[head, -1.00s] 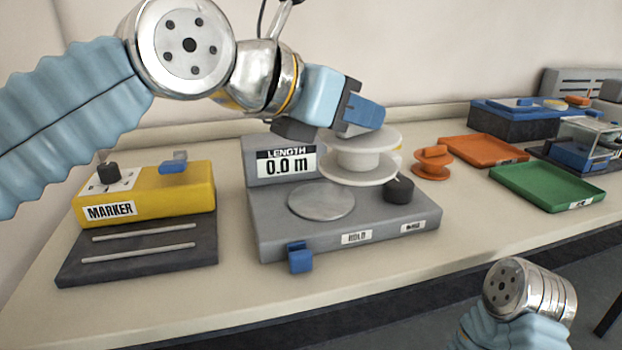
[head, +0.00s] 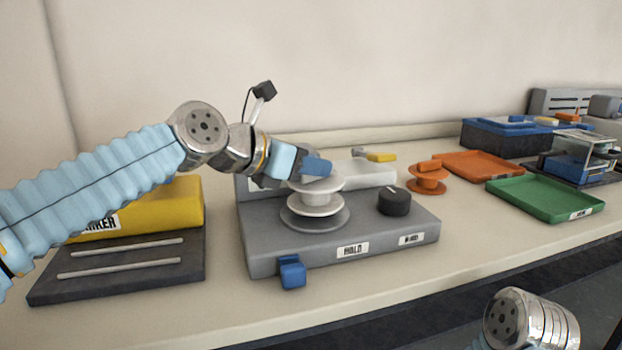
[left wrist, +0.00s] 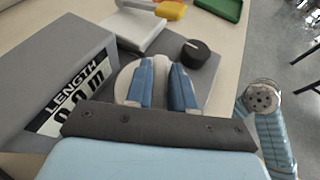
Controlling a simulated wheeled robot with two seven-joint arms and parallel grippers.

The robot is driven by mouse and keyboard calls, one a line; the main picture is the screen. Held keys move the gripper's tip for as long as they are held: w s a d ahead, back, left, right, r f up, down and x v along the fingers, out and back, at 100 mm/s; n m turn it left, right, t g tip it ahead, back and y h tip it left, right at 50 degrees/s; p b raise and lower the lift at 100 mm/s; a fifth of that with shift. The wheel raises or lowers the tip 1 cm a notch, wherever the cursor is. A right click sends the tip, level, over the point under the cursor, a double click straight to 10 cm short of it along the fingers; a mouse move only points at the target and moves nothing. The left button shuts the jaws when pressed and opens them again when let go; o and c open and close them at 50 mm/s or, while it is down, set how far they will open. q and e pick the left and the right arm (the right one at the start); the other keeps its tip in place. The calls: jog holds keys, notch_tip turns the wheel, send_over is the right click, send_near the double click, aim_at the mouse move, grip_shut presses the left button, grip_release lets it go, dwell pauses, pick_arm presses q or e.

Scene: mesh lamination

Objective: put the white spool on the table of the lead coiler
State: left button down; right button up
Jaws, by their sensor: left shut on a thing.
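The white spool (head: 316,205) is upright in the head view, over the round grey table (head: 343,221) of the lead coiler (head: 262,238). Its lower flange is at or just above that table; I cannot tell whether they touch. My left gripper (head: 316,167) is shut on the spool's top from above. In the left wrist view, the two blue fingers of my left gripper (left wrist: 164,85) cover the middle of the white spool (left wrist: 124,80), and its pale flange shows around them. The coiler's length display (left wrist: 75,97) also shows there. My right gripper is out of view.
A black knob (head: 394,201) stands right of the spool on the coiler. A blue lever (head: 292,273) is at its front. The yellow marker unit (head: 160,210) is at the left. A white device (head: 365,174), an orange spool (head: 428,178) and orange (head: 480,166) and green (head: 545,199) trays are to the right.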

pick_arm(q)
jog(key=shift+f, duration=0.65)
jog(key=shift+f, duration=0.15)
jog(key=c, duration=1)
grip_release()
jog(key=shift+o, duration=0.2)
jog(key=shift+s+a+r, duration=0.2)
jog(key=shift+a+r, duration=0.05)
jog(key=v, duration=1.1)
jog(key=shift+s, duration=0.2)
jog(key=shift+a, duration=0.1)
